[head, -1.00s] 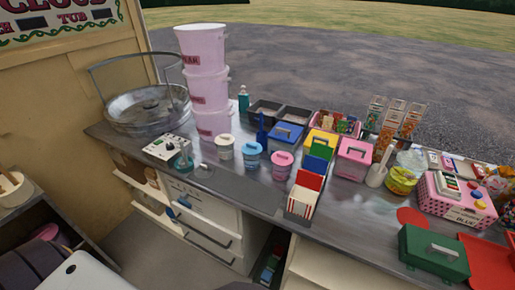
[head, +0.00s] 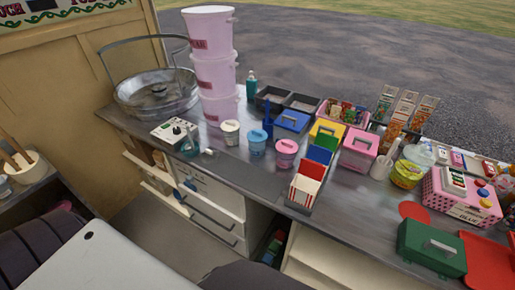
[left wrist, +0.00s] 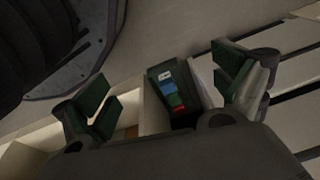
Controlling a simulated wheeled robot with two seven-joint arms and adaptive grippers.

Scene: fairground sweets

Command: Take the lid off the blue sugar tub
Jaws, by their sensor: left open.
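The blue sugar tub (head: 257,143) stands upright on the counter in the head view, between a white tub (head: 230,133) and a pink tub (head: 286,153). Its pale blue lid (head: 257,134) sits on top. No gripper shows in the head view. In the left wrist view my left gripper (left wrist: 168,98) is open, its two fingers wide apart with nothing held between them. It faces a low storage area, and the tub is not in that view. My right gripper is in neither view.
A tall stack of pink buckets (head: 215,75) stands behind the tubs. A blue scoop (head: 268,118) rises just behind the blue tub. A holder of striped bags (head: 304,190) stands to the right. Bare counter (head: 235,165) lies in front of the tubs.

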